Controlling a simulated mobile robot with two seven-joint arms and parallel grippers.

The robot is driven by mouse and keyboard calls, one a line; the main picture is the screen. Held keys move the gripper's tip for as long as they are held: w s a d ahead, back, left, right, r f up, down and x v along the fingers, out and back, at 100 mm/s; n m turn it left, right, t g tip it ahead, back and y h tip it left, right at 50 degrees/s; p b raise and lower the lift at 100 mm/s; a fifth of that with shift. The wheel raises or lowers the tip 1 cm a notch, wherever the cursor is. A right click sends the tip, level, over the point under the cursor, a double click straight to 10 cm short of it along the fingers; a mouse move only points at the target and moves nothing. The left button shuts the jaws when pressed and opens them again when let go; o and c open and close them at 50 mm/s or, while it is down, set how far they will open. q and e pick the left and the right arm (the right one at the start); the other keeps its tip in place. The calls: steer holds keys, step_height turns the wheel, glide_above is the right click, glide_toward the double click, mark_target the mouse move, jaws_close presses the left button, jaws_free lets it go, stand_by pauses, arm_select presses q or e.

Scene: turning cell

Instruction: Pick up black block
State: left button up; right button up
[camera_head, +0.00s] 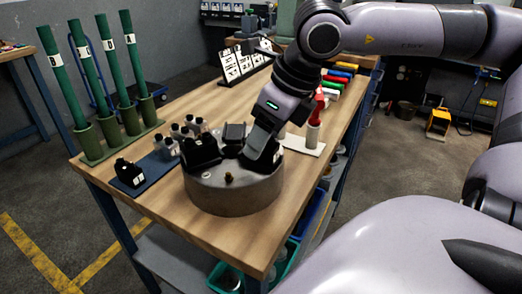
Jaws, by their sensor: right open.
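A round grey chuck (235,195) sits on the wooden table with black blocks on top. One black block (202,152) is at its left and another (235,133) at its back. A separate black block (127,172) with a small white mark stands on a blue mat (150,178) left of the chuck. My right gripper (256,150) is open and points down over the right side of the chuck. Dark parts overlap there, so I cannot tell whether it touches a block. My left gripper is not in view.
Green tubes (88,75) stand in a green rack (120,140) at the back left. Small grey-and-black pieces (182,133) are behind the chuck's left side. The table's front left is clear.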

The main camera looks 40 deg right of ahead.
steer(key=shift+w+f, duration=0.1)
steer(key=shift+f, duration=0.15)
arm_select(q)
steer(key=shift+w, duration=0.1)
arm_select(e)
steer(key=shift+c, duration=0.3)
jaws_close()
steer(key=shift+r, duration=0.1)
steer(key=shift+r, duration=0.5)
arm_select(q)
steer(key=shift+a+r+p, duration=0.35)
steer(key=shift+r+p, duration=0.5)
steer(key=shift+p, duration=0.6)
arm_select(e)
step_height(320, 180, up, 19)
